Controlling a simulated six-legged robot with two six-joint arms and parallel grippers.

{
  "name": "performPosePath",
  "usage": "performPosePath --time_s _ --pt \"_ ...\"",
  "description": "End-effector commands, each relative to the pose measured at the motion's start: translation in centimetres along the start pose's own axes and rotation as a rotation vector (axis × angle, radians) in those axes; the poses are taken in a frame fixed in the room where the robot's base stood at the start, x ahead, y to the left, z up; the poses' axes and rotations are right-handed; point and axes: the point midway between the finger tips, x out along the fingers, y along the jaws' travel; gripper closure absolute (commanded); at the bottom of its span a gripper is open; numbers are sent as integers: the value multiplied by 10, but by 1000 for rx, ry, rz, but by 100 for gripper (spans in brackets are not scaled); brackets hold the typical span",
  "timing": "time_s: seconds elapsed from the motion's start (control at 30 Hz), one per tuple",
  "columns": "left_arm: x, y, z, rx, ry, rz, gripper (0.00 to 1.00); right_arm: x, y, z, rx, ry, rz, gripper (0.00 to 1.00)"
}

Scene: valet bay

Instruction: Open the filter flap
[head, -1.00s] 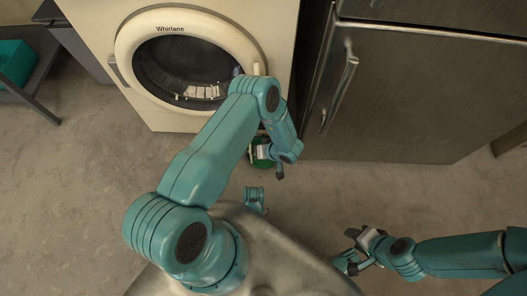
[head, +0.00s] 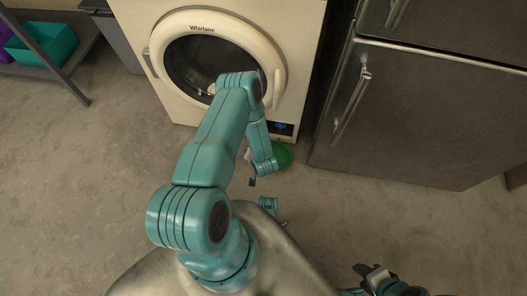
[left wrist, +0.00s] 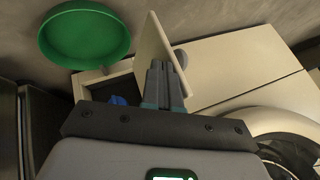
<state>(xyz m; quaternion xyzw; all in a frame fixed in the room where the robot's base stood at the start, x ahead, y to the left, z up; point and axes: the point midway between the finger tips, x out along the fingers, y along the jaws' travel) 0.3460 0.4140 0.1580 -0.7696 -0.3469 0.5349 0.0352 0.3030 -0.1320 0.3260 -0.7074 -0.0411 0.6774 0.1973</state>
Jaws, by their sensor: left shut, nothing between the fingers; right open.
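The cream filter flap (left wrist: 165,55) stands out from the washer's front in the left wrist view, at an angle to it. Beside it is a dark recess (left wrist: 92,79) with a blue part (left wrist: 117,100) inside. My left gripper (left wrist: 164,68) is shut and empty, its fingertips right against or just in front of the flap; I cannot tell whether they touch. In the head view the recess (head: 282,128) shows at the lower right of the washer (head: 185,105), while my left arm hides the flap. My right gripper (head: 365,280) is open at the bottom edge, partly cut off.
A green bowl (head: 284,155) sits on the floor just below the recess, close to my left wrist; it also shows in the left wrist view (left wrist: 85,33). A steel fridge (head: 420,110) stands to the right. A shelf with a teal bin (head: 45,45) is at left. The floor between is clear.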

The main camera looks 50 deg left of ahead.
Motion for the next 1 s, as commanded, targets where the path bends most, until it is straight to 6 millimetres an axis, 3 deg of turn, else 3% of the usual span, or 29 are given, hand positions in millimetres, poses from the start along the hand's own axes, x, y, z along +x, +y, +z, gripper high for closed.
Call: performPosePath --time_s 0.4,1.0 --pt "19 -39 5 251 134 133 100 1 0 0 0 1 0 57" --pt "27 -52 2 251 134 134 100 2 1 -1 1 2 0 57"
